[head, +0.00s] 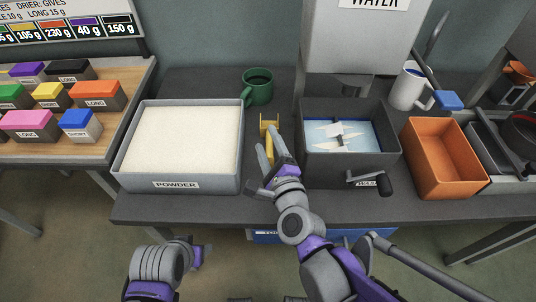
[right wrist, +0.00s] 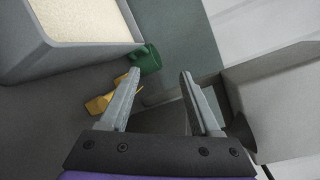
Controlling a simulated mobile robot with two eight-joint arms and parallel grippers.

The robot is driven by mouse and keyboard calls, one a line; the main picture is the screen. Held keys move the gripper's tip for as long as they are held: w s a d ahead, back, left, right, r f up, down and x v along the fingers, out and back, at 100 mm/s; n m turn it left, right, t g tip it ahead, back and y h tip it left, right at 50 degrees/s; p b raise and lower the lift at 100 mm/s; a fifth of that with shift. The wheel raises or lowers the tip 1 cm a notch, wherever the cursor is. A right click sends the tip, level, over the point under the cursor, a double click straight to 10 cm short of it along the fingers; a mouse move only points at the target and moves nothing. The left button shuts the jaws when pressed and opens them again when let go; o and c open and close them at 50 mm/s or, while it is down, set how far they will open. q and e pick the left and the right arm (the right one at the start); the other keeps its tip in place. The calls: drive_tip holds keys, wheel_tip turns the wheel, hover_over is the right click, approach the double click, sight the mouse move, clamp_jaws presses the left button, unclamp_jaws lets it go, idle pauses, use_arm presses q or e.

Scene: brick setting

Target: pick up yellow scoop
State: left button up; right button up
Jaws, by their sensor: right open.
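The yellow scoop (head: 269,125) lies on the dark table in the narrow gap between the powder bin and the dark box with a crank. In the head view my right gripper (head: 263,160) is over this gap, in front of the scoop, and partly hides it. The right wrist view shows the right gripper (right wrist: 160,75) open, with nothing between its fingers. There the scoop (right wrist: 98,104) is left of the left finger, partly covered by it. My left gripper (head: 203,252) is low at the left, in front of the table edge; its jaws are unclear.
The white powder bin (head: 178,185) stands left of the gap and the dark crank box (head: 315,170) right of it. A green mug (head: 258,90) stands behind the scoop. An orange bin (head: 425,180) is farther right. Coloured blocks sit on a wooden tray (head: 120,130) at the left.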

wheel_tip(320, 180, down, 4)
drive_tip(key=w+m+t+h+b, duration=0.1)
drive_tip(key=m+t+h+b, duration=0.2)
drive_tip(key=m, duration=0.8)
drive_tip(key=m+g+h+b, duration=0.1)
drive_tip(key=m+h+b, duration=0.1)
drive_tip(key=b, duration=0.1)
approach(269, 147)
drive_tip(key=w, duration=0.1)
drive_tip(key=w+f, duration=0.1)
drive_tip(key=w, duration=0.1)
drive_tip(key=shift+w+d, duration=0.15)
drive_tip(key=shift+w, duration=3.9)
use_arm(q)
wheel_tip(269, 147, down, 9)
drive_tip(key=shift+s+d, duration=0.15)
drive_tip(key=shift+d, duration=0.05)
use_arm(e)
clamp_jaws()
